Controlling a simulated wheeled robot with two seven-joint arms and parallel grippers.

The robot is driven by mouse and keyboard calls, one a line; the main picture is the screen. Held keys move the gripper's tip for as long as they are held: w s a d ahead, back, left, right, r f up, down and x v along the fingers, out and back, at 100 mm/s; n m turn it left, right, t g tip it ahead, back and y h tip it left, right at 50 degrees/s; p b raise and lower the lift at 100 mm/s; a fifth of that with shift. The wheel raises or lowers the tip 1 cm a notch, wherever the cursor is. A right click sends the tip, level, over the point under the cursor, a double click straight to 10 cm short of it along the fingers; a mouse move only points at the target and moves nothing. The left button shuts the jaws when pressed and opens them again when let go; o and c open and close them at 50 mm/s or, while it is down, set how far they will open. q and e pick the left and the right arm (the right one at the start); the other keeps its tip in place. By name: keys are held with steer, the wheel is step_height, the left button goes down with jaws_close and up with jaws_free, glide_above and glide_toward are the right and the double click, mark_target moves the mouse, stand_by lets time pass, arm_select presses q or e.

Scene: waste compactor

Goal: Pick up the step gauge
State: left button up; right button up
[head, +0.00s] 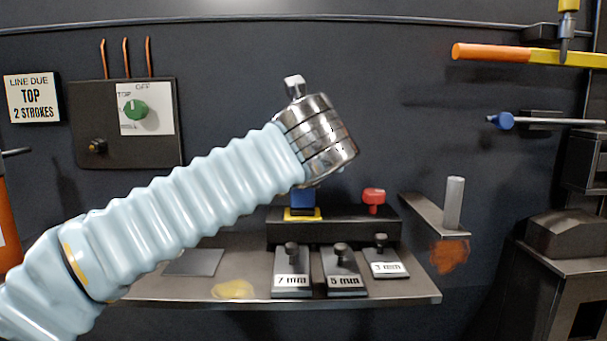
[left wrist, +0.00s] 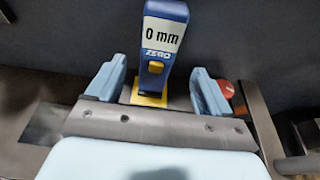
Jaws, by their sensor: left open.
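A blue gauge with a white face reading "0 mm" and "ZERO" (left wrist: 163,38) stands upright in the left wrist view, with a yellow button and a yellow foot. In the head view only its lower blue part (head: 302,199) shows below my wrist. My left gripper (left wrist: 159,66) is open, its two pale blue fingers on either side of the gauge, with gaps visible to both. In the head view the fingers are hidden behind my metal wrist. I cannot tell how far the fingertips are from the gauge in depth. My right gripper is not in view.
The gauge's yellow foot rests on a dark raised block (head: 350,230) beside a red knob (head: 374,197). Knobbed plates marked 7 mm (head: 292,284), 5 mm (head: 343,284) and 3 mm (head: 388,269) lie on the shelf (head: 410,291). A grey cylinder (head: 454,201) stands on a bracket at right.

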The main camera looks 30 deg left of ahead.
arm_select(q)
steer(key=x, duration=0.7)
steer(key=shift+a, duration=0.15)
steer(key=shift+c, duration=0.3)
steer(key=c, duration=1.3)
steer(key=shift+o, duration=0.2)
steer(key=shift+r, duration=0.1)
